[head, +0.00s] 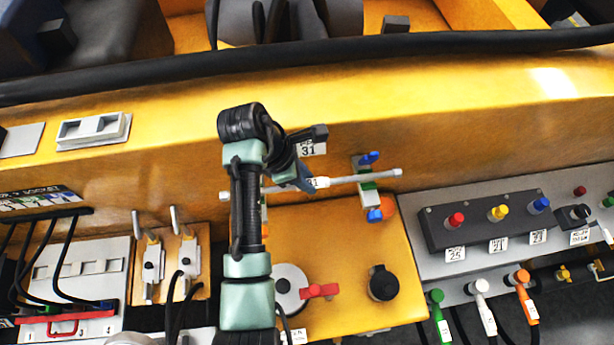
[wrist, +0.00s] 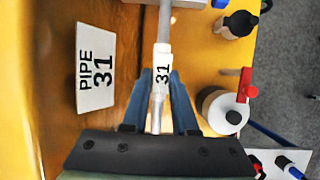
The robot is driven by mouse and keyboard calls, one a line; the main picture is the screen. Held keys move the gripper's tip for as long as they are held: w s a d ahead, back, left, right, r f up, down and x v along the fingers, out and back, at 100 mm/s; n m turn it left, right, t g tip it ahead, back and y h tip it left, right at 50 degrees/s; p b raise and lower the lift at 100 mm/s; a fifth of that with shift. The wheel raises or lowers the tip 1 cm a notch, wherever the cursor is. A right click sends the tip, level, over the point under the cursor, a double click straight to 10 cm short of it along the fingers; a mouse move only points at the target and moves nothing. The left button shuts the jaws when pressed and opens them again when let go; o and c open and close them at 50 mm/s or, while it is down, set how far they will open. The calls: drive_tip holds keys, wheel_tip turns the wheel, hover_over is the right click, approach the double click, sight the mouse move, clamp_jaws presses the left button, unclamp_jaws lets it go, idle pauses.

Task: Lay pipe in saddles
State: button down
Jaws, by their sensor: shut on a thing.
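The pipe (head: 350,180) is a thin light-grey tube with a white tag marked 31. It lies nearly level across the yellow panel, its right end slightly higher in the head view. My gripper (head: 307,182) is shut on the pipe near its tag. In the wrist view the blue fingers (wrist: 162,78) flank the pipe (wrist: 163,55). The right saddle (head: 368,190), green and white with blue parts, is at the pipe's right part; I cannot tell whether the pipe is seated in it. The left saddle is mostly hidden behind my arm.
A plate marked PIPE 31 (wrist: 96,67) is on the wall behind. A red-handled valve (head: 318,291) and a black knob (head: 383,283) sit on the yellow panel below. A button box (head: 485,217) stands at right, lever clamps (head: 152,265) at left.

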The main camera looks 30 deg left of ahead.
drive_tip(key=shift+f, duration=0.1)
drive_tip(key=c, duration=0.6)
unclamp_jaws()
drive_tip(key=shift+s+a+r, duration=0.1)
drive_tip(key=shift+a+r, duration=0.05)
drive_tip(key=shift+r, duration=0.2)
drive_tip(key=p+v, duration=0.1)
drive_tip(key=v, duration=1.1)
drive_tip(key=shift+p, duration=0.3)
